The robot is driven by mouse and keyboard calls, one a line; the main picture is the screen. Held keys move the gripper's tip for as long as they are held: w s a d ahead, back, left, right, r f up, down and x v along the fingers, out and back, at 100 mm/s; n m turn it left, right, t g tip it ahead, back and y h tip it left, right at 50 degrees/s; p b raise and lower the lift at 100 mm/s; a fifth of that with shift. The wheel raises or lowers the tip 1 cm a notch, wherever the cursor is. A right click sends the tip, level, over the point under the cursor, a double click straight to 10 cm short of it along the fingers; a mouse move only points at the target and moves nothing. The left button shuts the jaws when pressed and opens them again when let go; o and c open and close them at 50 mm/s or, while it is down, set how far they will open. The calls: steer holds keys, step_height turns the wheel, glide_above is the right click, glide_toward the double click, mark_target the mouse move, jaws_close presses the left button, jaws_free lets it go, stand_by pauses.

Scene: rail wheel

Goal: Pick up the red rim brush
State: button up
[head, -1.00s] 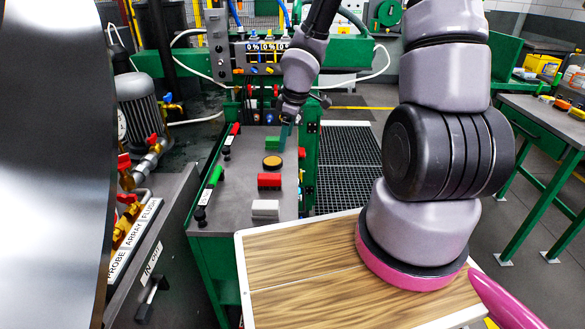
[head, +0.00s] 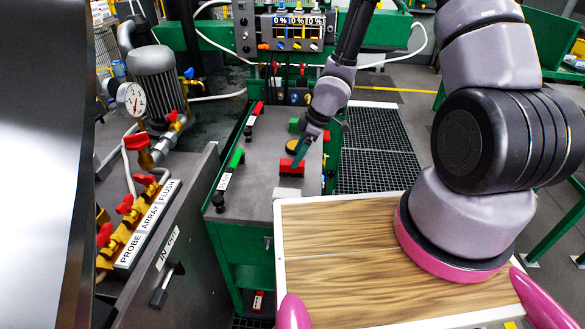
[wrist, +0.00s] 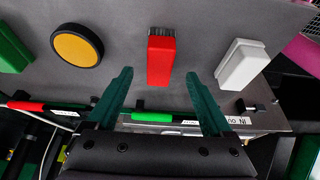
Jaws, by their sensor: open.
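The red rim brush (head: 288,169) lies on the grey top of the green bench in the head view, partly hidden by my gripper. In the wrist view the brush (wrist: 161,62) is a red block with dark bristles along its far end. My gripper (head: 299,154) is open, with its teal fingers pointing down toward the brush. In the wrist view the gripper (wrist: 158,76) has one finger on each side of the brush, with a gap on both sides. I see nothing between the fingers being held.
A white-grey block (wrist: 242,64) lies right of the brush and a yellow-topped black disc (wrist: 77,46) left of it. A green block (wrist: 12,50) is farther left. Red-handled (head: 255,112) and green-handled (head: 234,164) tools lie along the bench's left side.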

mark_target(286, 170)
steer(key=shift+x, duration=2.7)
steer(key=shift+d, duration=0.1)
jaws_close()
